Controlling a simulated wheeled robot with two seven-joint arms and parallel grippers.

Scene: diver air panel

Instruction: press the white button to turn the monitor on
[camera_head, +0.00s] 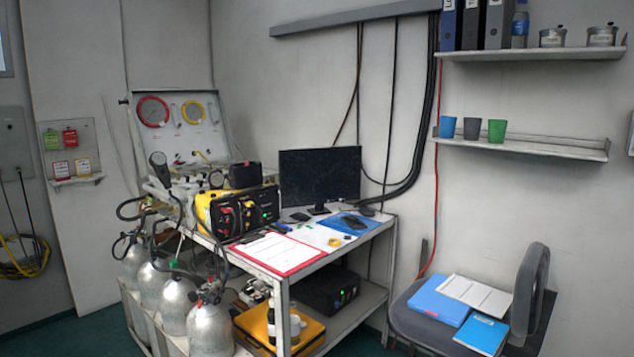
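The monitor (320,176) stands at the back of the metal table (392,226), against the wall. Its screen is dark. I cannot make out a white button on it or nearby at this size. Neither of my grippers shows in the head view.
A yellow and black unit (236,211) and a red-edged clipboard (277,253) sit on the table left of the monitor; a blue folder (347,222) lies in front. Grey gas cylinders (209,325) stand at the table's left side. A chair (528,292) with folders stands at right.

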